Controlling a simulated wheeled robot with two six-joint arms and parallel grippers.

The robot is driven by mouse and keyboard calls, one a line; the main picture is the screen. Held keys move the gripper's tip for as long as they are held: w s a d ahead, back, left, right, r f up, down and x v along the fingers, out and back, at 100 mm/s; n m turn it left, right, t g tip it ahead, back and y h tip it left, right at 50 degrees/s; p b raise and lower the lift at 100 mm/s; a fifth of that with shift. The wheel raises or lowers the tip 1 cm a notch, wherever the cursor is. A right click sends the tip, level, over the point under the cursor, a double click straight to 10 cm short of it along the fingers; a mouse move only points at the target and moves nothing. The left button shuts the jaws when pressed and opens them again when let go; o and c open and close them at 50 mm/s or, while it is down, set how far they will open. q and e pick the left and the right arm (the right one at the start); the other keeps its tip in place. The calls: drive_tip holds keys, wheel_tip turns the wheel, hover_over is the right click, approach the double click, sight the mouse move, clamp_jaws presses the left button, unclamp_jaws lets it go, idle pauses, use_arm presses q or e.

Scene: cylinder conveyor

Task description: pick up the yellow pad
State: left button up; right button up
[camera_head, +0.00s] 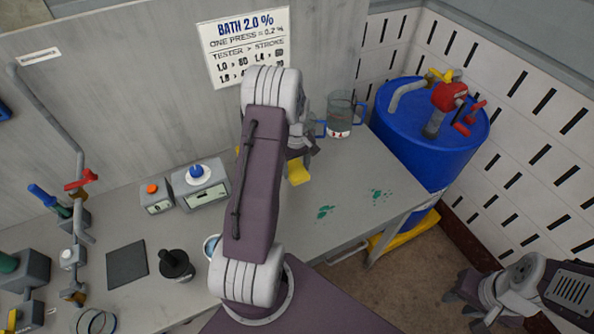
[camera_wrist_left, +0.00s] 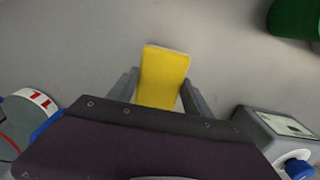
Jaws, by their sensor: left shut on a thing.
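The yellow pad (camera_head: 298,174) shows just below my left gripper (camera_head: 304,160) in the head view, over the grey bench. In the left wrist view the yellow pad (camera_wrist_left: 164,76) stands out between the two fingers of my left gripper (camera_wrist_left: 160,88), which is shut on it. The near part of the pad is hidden behind the dark gripper body. I cannot tell whether the pad touches the bench. My right gripper (camera_head: 468,302) is low at the right, over the floor, away from the bench; its finger opening is not clear.
A measuring jug (camera_head: 340,116) with a blue handle stands behind the pad. A grey box with a blue knob (camera_head: 200,186) is to its left. Green splashes (camera_head: 325,211) mark the open bench at right. A blue drum (camera_head: 425,140) stands beyond the bench edge.

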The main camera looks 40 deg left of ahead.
use_arm(q)
drive_tip(key=s+d+r+b, duration=0.1)
drive_tip(key=s+d+r, duration=0.3)
drive_tip(key=s, duration=0.4)
drive_tip(key=shift+d+r, duration=0.15)
drive_tip(key=shift+r, duration=0.6)
